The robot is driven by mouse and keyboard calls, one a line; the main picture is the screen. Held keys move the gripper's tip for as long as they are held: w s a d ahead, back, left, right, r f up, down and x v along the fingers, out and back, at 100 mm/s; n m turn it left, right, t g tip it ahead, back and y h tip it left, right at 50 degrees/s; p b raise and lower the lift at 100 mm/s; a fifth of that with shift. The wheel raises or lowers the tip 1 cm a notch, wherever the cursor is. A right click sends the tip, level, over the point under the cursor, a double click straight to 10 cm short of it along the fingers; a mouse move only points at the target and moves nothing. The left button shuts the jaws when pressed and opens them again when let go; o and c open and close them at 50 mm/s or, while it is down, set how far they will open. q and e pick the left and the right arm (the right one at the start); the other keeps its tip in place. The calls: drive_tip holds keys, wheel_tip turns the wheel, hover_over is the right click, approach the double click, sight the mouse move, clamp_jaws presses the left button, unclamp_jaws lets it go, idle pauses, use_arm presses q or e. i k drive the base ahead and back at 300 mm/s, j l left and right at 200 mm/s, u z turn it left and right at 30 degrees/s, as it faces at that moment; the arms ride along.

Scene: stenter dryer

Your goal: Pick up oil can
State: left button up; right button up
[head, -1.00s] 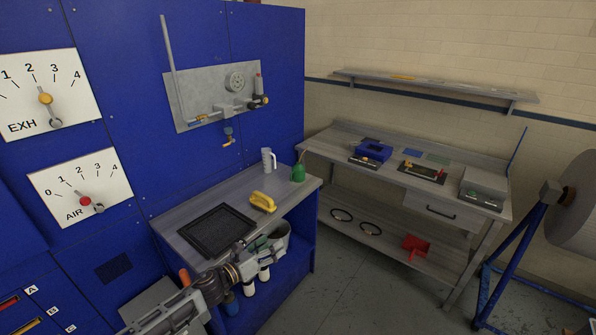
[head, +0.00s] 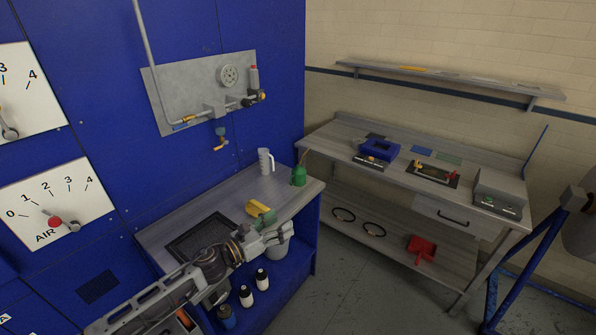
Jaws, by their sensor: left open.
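The oil can is a small green can (head: 299,177) standing at the back right corner of the grey bench top (head: 215,192), in the head view. My left gripper (head: 281,229) reaches in from the lower left over the front edge of the bench. It is open with nothing seen between its fingers, in front of the can and apart from it. My right gripper is not in view.
A yellow-handled tool (head: 256,207) lies just behind my left gripper, partly covered. A light grey jug (head: 265,161) stands left of the can. A black mat (head: 193,240) lies to the left. A bucket (head: 279,248) and several bottles (head: 262,279) are below.

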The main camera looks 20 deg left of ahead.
sight(298, 178)
drive_tip(key=i+j, duration=0.25)
drive_tip(key=i, duration=0.2)
drive_tip(key=i+j, duration=0.2)
drive_tip(key=i, duration=0.2)
drive_tip(key=i+j, duration=0.25)
drive_tip(key=i, duration=0.2)
